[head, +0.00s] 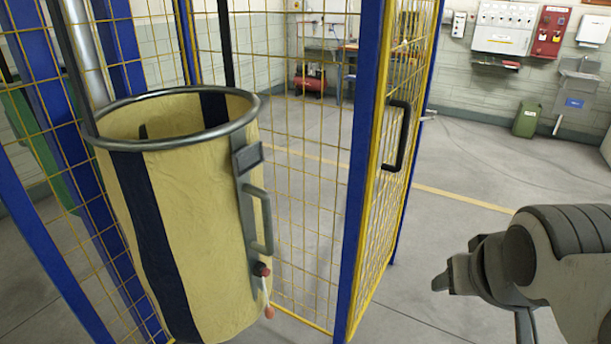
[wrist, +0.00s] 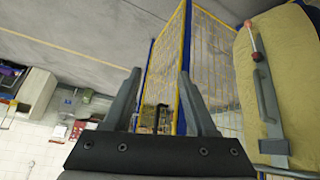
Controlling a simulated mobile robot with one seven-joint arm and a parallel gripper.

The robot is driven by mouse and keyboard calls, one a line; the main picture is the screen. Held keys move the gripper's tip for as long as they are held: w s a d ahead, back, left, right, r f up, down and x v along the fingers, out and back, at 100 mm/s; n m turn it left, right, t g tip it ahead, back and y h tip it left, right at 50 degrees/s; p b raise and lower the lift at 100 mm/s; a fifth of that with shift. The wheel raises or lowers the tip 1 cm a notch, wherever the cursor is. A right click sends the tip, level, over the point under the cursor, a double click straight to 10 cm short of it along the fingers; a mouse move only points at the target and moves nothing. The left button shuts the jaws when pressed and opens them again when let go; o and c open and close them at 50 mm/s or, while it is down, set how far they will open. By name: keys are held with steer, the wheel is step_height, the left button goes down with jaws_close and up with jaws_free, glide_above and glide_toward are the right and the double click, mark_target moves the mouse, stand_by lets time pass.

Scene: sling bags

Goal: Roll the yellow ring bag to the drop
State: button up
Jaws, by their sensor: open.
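The yellow ring bag (head: 200,235) hangs upright at the left of the head view. It has a grey metal ring (head: 185,136) around its open top and dark vertical stripes. A grey handle bar (head: 264,220) and a small lever with a red knob (head: 268,312) are on its right side. My gripper (head: 441,282) is at the far right, well apart from the bag. In the upside-down wrist view my gripper (wrist: 159,90) is open with nothing between its fingers. There the bag (wrist: 292,75) shows at the right edge. I cannot make out the drop.
A cage of yellow mesh and blue posts (head: 362,160) stands behind and right of the bag, between it and my gripper. Its panel has a black handle (head: 397,136). A green bin (head: 527,119) stands by the back wall. The floor right of the cage is clear.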

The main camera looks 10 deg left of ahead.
steer(key=w+d+f+n+t+b, duration=0.1)
steer(key=w+d+f+t+b, duration=0.15)
steer(key=w+f+b, duration=0.65)
steer(key=n+y, duration=1)
steer(key=y, duration=0.6)
glide_toward(270, 216)
steer(key=shift+t, duration=0.25)
steer(key=b+x, duration=0.3)
steer(key=x, duration=0.8)
steer(key=shift+a+b, duration=0.15)
steer(key=shift+b, duration=0.2)
steer(key=shift+c, duration=0.2)
jaws_close()
